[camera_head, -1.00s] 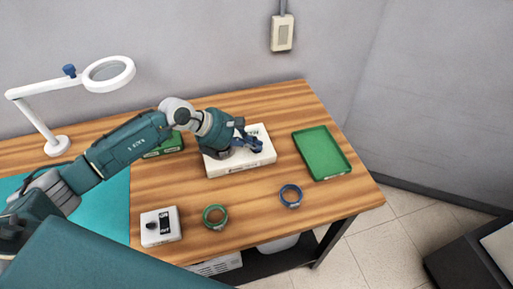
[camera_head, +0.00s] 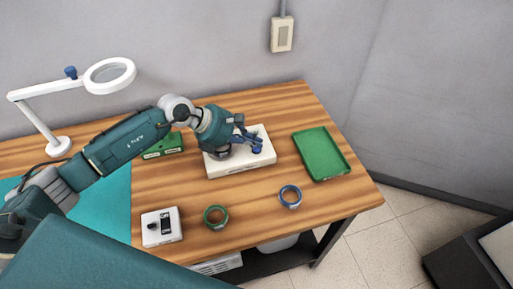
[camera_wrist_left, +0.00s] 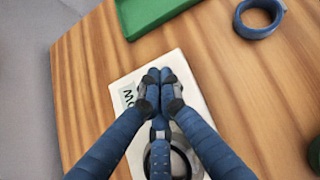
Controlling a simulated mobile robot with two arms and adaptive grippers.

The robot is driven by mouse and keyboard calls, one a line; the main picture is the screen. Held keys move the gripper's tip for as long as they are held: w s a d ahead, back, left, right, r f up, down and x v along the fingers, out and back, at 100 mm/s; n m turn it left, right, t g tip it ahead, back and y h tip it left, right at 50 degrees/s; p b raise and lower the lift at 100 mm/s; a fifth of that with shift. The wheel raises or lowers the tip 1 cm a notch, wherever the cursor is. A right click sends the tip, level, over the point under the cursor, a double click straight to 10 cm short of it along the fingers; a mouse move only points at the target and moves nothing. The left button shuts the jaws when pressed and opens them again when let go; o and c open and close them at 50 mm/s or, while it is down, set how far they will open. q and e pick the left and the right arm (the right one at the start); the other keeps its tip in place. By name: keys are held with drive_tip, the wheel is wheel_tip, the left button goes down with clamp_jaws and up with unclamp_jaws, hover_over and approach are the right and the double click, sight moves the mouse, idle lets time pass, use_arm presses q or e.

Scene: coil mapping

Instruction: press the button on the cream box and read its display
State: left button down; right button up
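The cream box (camera_head: 240,169) lies flat near the middle of the wooden table. My left gripper (camera_head: 256,148) is over it, pointing down, fingers drawn together with nothing visible between them. In the left wrist view the shut blue fingers (camera_wrist_left: 154,86) are over the box top (camera_wrist_left: 117,84). A pale display (camera_wrist_left: 129,96) with large dark letters shows beside the fingertips. The letters are turned and partly covered, and look like "OW". A round pale part (camera_wrist_left: 180,163) is partly behind the fingers. I cannot tell whether the fingertips touch the button. My right gripper is not in view.
A green tray (camera_head: 340,168) lies right of the box. A green ring (camera_head: 223,222), a blue ring (camera_head: 299,198) and a small white box with a dark knob (camera_head: 174,236) lie in front. A magnifier lamp (camera_head: 58,145) stands at left. A green box (camera_head: 172,147) is behind the arm.

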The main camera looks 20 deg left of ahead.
sight(254, 150)
use_arm(q)
drive_tip(key=shift+r+p, duration=1.3)
drive_tip(key=shift+r, duration=1.1)
